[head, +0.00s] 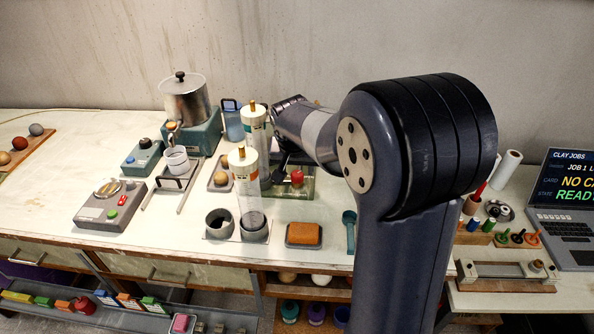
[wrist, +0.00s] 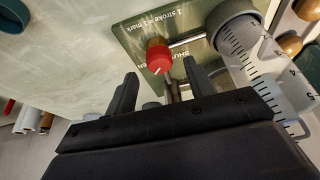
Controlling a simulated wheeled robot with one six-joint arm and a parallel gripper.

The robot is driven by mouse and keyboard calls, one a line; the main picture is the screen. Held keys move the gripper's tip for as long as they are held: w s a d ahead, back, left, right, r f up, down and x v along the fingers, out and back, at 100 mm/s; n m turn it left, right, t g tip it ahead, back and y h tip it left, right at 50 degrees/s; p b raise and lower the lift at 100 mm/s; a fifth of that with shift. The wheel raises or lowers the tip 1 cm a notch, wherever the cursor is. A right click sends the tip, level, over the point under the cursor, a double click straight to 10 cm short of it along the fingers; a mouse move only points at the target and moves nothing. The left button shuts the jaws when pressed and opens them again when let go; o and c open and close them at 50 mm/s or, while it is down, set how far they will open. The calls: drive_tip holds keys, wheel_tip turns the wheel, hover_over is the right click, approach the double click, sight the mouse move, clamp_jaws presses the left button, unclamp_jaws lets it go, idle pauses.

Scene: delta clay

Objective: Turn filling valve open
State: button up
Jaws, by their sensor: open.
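The filling valve has a red knob (wrist: 159,58) with a white pointer line, on a brass body above a green plate (wrist: 135,38). The plate carries white lettering, including "1 stroke = 1 mark" and a partly covered "SHUT". In the head view the red knob (head: 297,176) shows just right of my gripper (head: 282,160), which is partly hidden by my arm. In the wrist view my gripper (wrist: 160,74) is open, with one finger to each side of the knob's lower end. I cannot tell whether either finger touches it.
A clear graduated cylinder (wrist: 262,65) stands close to the right finger. In the head view, two upright cylinders (head: 246,172) stand left of my gripper. An orange sponge (head: 304,233) and a teal scoop (head: 349,228) lie in front.

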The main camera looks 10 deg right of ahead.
sight(297, 176)
drive_tip(key=v, duration=0.8)
drive_tip(key=shift+r, duration=0.2)
drive_tip(key=shift+f, duration=0.1)
drive_tip(key=x, duration=1)
drive_tip(key=shift+w+f, duration=0.1)
drive_tip(key=shift+f, duration=0.15)
drive_tip(key=shift+r, duration=0.1)
